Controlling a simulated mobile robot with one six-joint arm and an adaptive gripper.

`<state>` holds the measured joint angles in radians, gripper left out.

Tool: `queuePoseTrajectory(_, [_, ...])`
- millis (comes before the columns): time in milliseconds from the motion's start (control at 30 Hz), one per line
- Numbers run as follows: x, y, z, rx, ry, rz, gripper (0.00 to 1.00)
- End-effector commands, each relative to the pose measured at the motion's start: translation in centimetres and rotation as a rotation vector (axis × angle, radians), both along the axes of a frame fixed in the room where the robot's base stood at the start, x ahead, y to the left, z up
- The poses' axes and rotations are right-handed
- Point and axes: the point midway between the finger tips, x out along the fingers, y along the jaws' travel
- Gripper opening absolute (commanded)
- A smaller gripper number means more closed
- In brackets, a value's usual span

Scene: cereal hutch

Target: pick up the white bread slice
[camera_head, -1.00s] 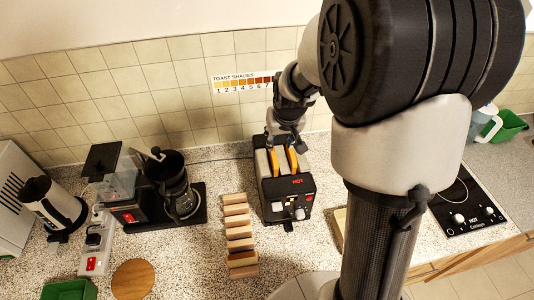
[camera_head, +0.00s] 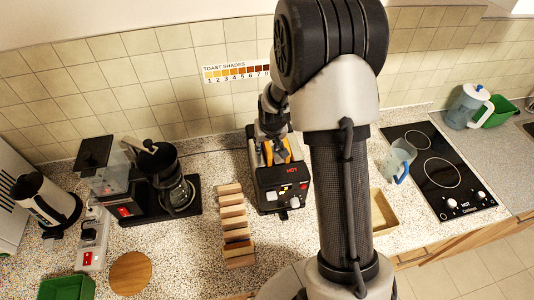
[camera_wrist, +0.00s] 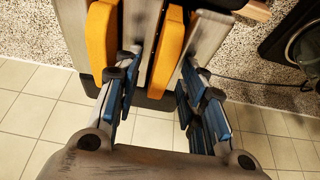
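Two golden-orange bread slices stand upright in the slots of a black and silver toaster (camera_head: 283,187) marked HOT. In the wrist view, the left slice (camera_wrist: 102,38) is clear of my fingers. The right slice (camera_wrist: 166,55) stands between my two fingers. Neither slice looks white. My gripper (camera_wrist: 160,62) is open, with its blue-padded fingers apart on either side of the right slice; I cannot tell whether they touch it. In the head view my gripper (camera_head: 272,138) is low over the toaster and partly hides the slices.
A wooden rack (camera_head: 234,222) stands left of the toaster. A coffee maker (camera_head: 173,183) and a kettle (camera_head: 45,202) are further left. A wooden tray (camera_head: 384,213), a clear jug (camera_head: 398,160) and a cooktop (camera_head: 440,172) lie to the right. A tiled wall stands close behind.

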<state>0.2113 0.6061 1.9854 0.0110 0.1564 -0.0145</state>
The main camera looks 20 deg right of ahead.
Motion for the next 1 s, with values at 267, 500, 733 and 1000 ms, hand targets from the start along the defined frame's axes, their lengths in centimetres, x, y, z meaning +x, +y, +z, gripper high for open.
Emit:
queuePoseTrajectory(267, [-0.04, -0.01, 0.04, 0.000, 0.001, 0.000, 0.28])
queuePoseTrajectory(500, [-0.05, -0.01, 0.04, 0.000, 0.001, 0.000, 0.12])
queuePoseTrajectory(733, [-0.05, -0.01, 0.04, 0.000, 0.001, 0.000, 0.00])
queuePoseTrajectory(1000, [-0.04, -0.01, 0.16, 0.000, 0.000, 0.000, 0.00])
